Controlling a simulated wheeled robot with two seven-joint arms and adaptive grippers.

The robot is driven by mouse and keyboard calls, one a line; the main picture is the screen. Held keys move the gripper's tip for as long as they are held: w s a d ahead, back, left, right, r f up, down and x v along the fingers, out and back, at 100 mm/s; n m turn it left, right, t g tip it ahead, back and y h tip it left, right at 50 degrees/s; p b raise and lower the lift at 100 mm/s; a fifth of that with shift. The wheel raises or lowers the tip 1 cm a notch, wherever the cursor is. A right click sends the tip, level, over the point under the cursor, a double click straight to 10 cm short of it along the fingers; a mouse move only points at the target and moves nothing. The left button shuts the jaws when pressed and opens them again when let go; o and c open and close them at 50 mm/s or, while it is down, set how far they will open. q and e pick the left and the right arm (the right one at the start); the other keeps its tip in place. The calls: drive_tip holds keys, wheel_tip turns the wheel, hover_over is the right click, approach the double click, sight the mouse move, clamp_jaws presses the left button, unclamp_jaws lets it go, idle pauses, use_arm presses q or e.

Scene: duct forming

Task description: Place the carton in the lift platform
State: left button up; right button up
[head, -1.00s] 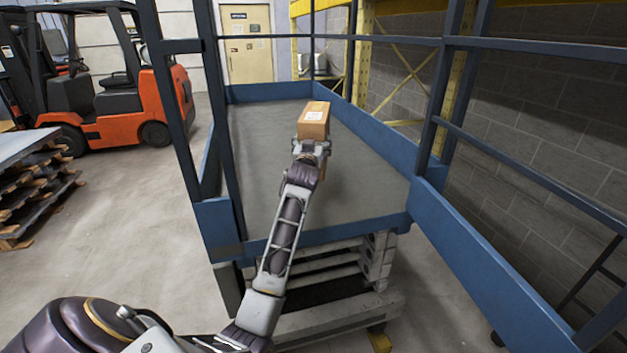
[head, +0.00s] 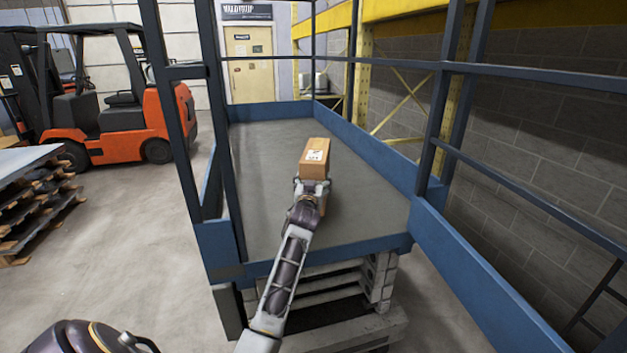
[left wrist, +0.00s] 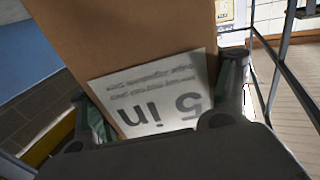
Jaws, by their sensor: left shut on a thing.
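The carton (head: 315,152) is a brown box with a white label. My left gripper (head: 311,186) is shut on its near end and holds it over the lift platform (head: 260,165), which has a grey deck and blue edges. In the left wrist view the carton (left wrist: 130,50) fills the space between the two fingers (left wrist: 165,115), and its label with "5 in" shows upside down. I cannot tell whether the carton's underside touches the deck. My right gripper is not in view.
Blue rails (head: 435,110) and posts stand around the platform, with an open gate at the right front. An orange forklift (head: 120,110) and a stack of pallets (head: 35,205) are at the left. A block wall is at the right. The deck around the carton is clear.

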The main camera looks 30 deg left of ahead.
use_arm(q)
drive_tip(key=shift+r, duration=0.2)
drive_tip(key=shift+f, duration=1.8)
drive_tip(key=o, duration=2)
drive_tip(key=shift+f, duration=0.2)
drive_tip(key=shift+o, duration=0.2)
drive_tip(key=shift+s, duration=0.1)
drive_tip(key=shift+d, duration=0.1)
